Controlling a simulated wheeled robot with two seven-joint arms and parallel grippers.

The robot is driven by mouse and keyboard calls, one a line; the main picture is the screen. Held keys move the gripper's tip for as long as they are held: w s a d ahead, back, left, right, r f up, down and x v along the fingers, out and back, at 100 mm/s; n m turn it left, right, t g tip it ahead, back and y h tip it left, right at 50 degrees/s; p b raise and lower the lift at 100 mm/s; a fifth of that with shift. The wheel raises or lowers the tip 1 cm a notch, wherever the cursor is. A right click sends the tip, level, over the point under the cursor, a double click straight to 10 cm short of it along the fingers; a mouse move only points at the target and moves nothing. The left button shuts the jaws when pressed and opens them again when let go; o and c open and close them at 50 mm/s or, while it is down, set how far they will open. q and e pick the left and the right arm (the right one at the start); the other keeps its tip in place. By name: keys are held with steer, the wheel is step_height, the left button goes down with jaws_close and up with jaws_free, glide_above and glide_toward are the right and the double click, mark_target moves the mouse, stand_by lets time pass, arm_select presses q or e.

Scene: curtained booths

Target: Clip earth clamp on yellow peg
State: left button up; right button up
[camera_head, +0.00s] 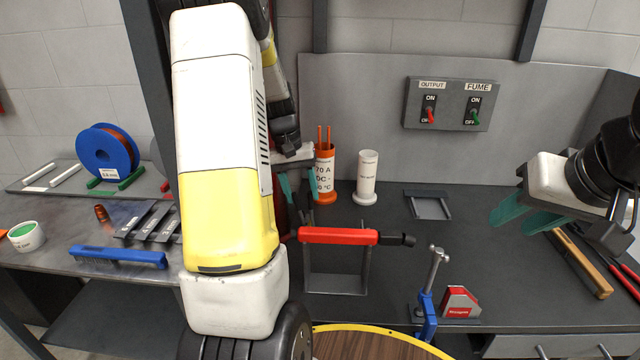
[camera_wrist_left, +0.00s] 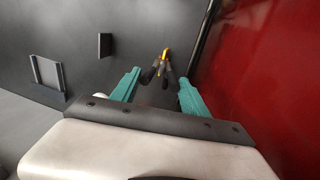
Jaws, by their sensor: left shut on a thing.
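My left gripper (camera_head: 299,186) reaches down behind my own left arm in the head view, which hides most of what is below it. In the left wrist view, my left gripper (camera_wrist_left: 160,76) has its two teal fingers on either side of the dark-handled earth clamp (camera_wrist_left: 150,76) and is shut on it. A small yellow piece, apparently the yellow peg (camera_wrist_left: 165,54), shows right at the far end of the clamp. I cannot tell whether the clamp's jaws are around it. My right gripper (camera_head: 530,216) is at the right with its teal fingers apart, empty.
A red-handled tool (camera_head: 338,236) rests on a stand. An orange canister (camera_head: 324,175) and a white cylinder (camera_head: 367,178) stand behind it. A blue toggle clamp (camera_head: 427,315) is at the bench front. A red panel (camera_wrist_left: 262,80) rises close beside my left gripper.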

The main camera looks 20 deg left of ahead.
stand_by(0.3)
arm_select(q)
steer(key=o, duration=1)
steer(key=r, duration=0.4)
steer(key=a+r, duration=0.1)
steer(key=r, duration=0.1)
steer(key=shift+s+a+r, duration=0.1)
steer(key=shift+r, duration=0.25)
steer(key=shift+s+r, duration=0.1)
steer(key=shift+r, duration=0.5)
steer(key=s+d+r+m+t, duration=0.1)
steer(key=s+d+r+t, duration=0.1)
steer(key=s+d, duration=0.3)
steer(key=s+d+r+m+t, duration=0.1)
steer(key=s+d+r, duration=0.3)
steer(key=s, duration=0.4)
steer(key=s+d+r+m+t, duration=0.1)
steer(key=s+d+r+t, duration=0.1)
steer(key=s+d, duration=0.3)
steer(key=shift+s+d+r+m+t, duration=0.2)
steer(key=shift+s+r, duration=0.1)
steer(key=shift+s, duration=0.3)
steer(key=shift+s+d+r+m+t, duration=0.1)
steer(key=shift+s+d+r, duration=0.15)
steer(key=shift+s, duration=0.35)
